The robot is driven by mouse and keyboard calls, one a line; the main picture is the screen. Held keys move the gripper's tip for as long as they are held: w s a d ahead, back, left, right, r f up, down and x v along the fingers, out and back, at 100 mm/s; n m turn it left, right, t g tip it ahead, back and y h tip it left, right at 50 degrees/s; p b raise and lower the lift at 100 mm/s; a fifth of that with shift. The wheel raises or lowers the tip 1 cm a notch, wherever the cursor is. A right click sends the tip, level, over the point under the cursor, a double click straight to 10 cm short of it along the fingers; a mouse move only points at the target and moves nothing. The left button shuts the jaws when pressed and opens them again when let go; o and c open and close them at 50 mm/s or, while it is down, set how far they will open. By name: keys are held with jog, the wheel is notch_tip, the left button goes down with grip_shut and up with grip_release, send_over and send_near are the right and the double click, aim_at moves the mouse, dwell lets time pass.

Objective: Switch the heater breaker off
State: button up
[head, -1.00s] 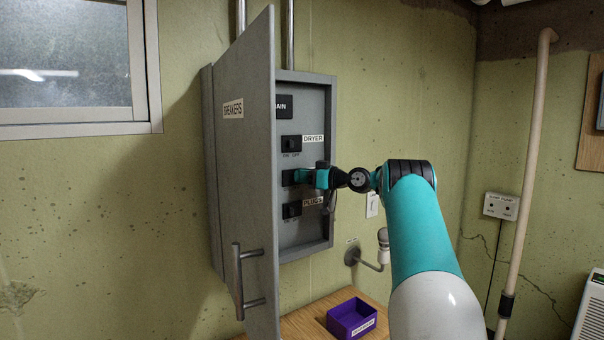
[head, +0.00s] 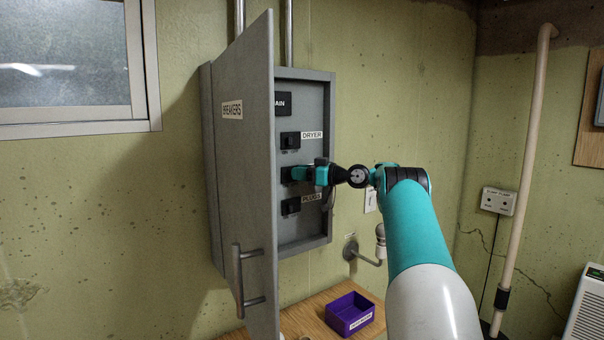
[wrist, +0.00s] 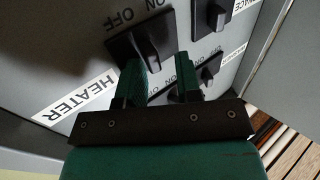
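The heater breaker (wrist: 140,42) is a black switch in the grey panel, next to the HEATER label (wrist: 75,95) and ON and OFF marks in the wrist view. Its lever stands out from the plate near my fingertips; I cannot tell which position it is in. My gripper (wrist: 159,72) has its two green fingers apart, one on each side in front of the lever; contact is unclear. In the head view my gripper (head: 299,174) reaches into the breaker box (head: 318,228) at the switch between DRYER and PLUGS, largely hiding that switch and its label.
The open grey door (head: 250,170) stands at the left of the box and hides part of the panel. The DRYER switch (head: 291,140) is above and the PLUGS switch (head: 291,206) below. A purple bin (head: 350,316) sits on the wooden surface below. A pipe fitting (head: 365,250) projects from the wall.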

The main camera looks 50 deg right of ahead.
jog(key=shift+d+r+h, duration=0.1)
jog(key=shift+d+h, duration=0.2)
jog(key=shift+b, duration=0.55)
